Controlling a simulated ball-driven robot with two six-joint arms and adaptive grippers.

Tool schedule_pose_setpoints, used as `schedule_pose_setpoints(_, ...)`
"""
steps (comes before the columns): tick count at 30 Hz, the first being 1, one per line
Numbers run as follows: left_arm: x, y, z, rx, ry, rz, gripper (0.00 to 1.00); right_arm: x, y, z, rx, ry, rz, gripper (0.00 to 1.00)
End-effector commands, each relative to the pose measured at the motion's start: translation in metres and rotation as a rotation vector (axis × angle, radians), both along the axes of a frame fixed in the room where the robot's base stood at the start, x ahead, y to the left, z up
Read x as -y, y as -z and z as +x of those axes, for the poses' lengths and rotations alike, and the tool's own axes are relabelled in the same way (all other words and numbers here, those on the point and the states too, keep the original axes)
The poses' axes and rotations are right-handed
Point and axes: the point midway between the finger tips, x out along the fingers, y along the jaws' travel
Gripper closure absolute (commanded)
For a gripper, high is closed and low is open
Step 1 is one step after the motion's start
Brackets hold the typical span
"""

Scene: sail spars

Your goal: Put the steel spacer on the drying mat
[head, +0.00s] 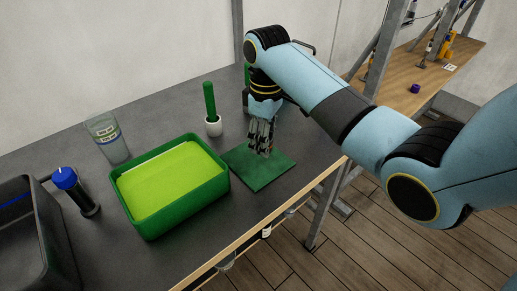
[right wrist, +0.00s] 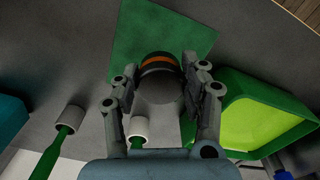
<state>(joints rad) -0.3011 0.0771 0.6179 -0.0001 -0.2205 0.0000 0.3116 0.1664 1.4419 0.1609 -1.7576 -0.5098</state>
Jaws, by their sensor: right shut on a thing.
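The drying mat (head: 270,178) is a flat dark green square on the dark table; it also shows in the right wrist view (right wrist: 165,25). My right gripper (head: 263,148) is low over the mat's far part. In the right wrist view the gripper (right wrist: 158,85) is shut on a round grey piece with a dark and orange band, which I take as the steel spacer (right wrist: 160,88). It appears against the mat's edge; I cannot tell whether it touches the mat. In the head view the fingers mostly hide it. My left gripper is not in view.
A green tray (head: 160,228) with a lime inside stands left of the mat. Behind are a white cup with a green handle (head: 213,125) and a clear glass (head: 107,138). A blue-capped dark bottle (head: 78,192) and a dark bin (head: 45,240) stand further left.

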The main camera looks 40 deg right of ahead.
Motion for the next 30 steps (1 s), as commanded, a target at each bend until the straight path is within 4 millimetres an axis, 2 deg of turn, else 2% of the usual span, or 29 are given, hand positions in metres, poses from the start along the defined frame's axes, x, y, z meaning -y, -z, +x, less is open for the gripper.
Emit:
schedule_pose_setpoints(4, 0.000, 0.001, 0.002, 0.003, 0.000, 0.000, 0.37, -0.003, 0.011, 0.018, 0.000, 0.001, 0.001, 0.93)
schedule_pose_setpoints(8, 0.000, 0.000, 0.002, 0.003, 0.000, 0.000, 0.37, -0.004, 0.018, 0.021, -0.001, 0.001, 0.000, 0.93)
schedule_pose_setpoints(15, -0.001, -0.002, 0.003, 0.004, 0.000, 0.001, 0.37, -0.003, 0.051, 0.021, -0.001, 0.000, 0.000, 0.93)
schedule_pose_setpoints(26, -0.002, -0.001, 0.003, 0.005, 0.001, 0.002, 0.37, -0.003, 0.056, 0.021, 0.000, 0.000, -0.001, 0.93)
schedule_pose_setpoints(27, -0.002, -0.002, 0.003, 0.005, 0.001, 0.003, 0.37, -0.003, 0.055, 0.021, 0.000, 0.001, 0.000, 0.51)
schedule_pose_setpoints(30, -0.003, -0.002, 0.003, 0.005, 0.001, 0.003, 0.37, -0.003, 0.055, 0.021, 0.000, 0.001, 0.000, 0.38)
